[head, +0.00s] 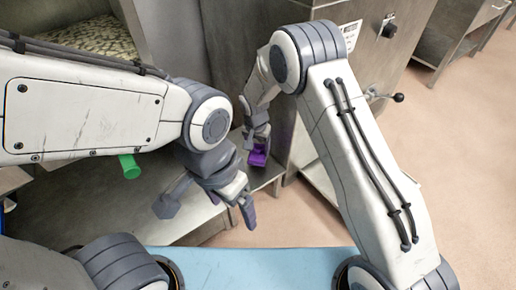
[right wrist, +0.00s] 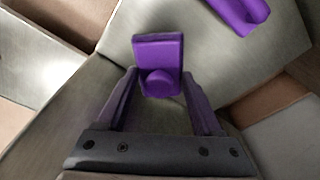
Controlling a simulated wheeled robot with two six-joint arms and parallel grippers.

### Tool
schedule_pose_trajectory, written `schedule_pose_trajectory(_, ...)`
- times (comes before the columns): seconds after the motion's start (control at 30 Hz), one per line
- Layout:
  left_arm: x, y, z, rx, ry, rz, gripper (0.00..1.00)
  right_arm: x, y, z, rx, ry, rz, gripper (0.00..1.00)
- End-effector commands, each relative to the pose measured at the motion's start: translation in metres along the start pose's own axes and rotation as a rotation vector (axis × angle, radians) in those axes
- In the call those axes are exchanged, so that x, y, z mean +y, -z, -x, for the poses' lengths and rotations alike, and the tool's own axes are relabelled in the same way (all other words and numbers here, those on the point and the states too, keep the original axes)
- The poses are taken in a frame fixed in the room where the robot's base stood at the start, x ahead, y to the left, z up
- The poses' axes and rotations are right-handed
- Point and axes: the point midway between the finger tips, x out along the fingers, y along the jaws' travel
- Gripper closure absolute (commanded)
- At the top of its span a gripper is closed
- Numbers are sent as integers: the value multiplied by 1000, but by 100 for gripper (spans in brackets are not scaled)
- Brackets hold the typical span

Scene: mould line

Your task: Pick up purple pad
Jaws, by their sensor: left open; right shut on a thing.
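A purple pad (right wrist: 158,62) with a rounded knob sits between the fingertips of my right gripper (right wrist: 160,88) in the right wrist view. My right gripper (head: 257,142) is shut on it. In the head view the purple pad (head: 258,158) shows just below that gripper, over the metal bench's right end. A second purple piece (right wrist: 240,12) is cut off by the top edge of the right wrist view. My left gripper (head: 206,207) is open and empty, its fingers wide apart, lower left of the right gripper.
A green cylinder (head: 130,166) shows below my left arm, partly hidden by it. The metal bench (head: 95,200) runs below my left arm. A steel cabinet (head: 355,75) with a lever knob (head: 398,97) stands behind my right arm. The floor at right is clear.

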Motion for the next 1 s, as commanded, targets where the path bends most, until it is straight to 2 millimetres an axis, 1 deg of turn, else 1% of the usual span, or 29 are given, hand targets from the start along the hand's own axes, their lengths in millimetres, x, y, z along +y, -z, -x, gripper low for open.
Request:
schedule_pose_trajectory(0.03, 1, 0, 9, 0, 0, 0, 6, 12, -8, 4, -7, -9, 1, 87)
schedule_pose_trajectory(0.1, 1, 1, 16, 0, 0, 0, 6, 24, -18, 6, -8, -7, 0, 87)
schedule_pose_trajectory(0.2, 2, 1, 26, 0, 0, 0, 6, 44, -32, 7, -8, -7, 1, 87)
schedule_pose_trajectory(0.3, 2, 2, 32, 0, 0, 0, 6, 65, -47, 8, -8, -7, 2, 87)
schedule_pose_trajectory(0.4, 2, 1, 25, 0, 0, 0, 6, 84, -62, 5, -6, -4, 1, 87)
schedule_pose_trajectory(0.47, 1, 1, 11, 0, 0, 0, 6, 95, -70, 1, -3, -3, 0, 87)
schedule_pose_trajectory(0.6, -1, -1, -10, -1, 0, 0, 6, 117, -86, 1, -2, -1, 0, 87)
schedule_pose_trajectory(0.7, -1, -1, -20, -1, 0, 0, 6, 129, -94, 4, -2, -1, -1, 87)
schedule_pose_trajectory(0.8, -2, -2, -26, -1, 0, 0, 6, 137, -100, 7, -3, -2, 0, 87)
schedule_pose_trajectory(1.0, -2, -2, -29, 0, 0, 0, 6, 144, -105, 10, -3, -2, 1, 87)
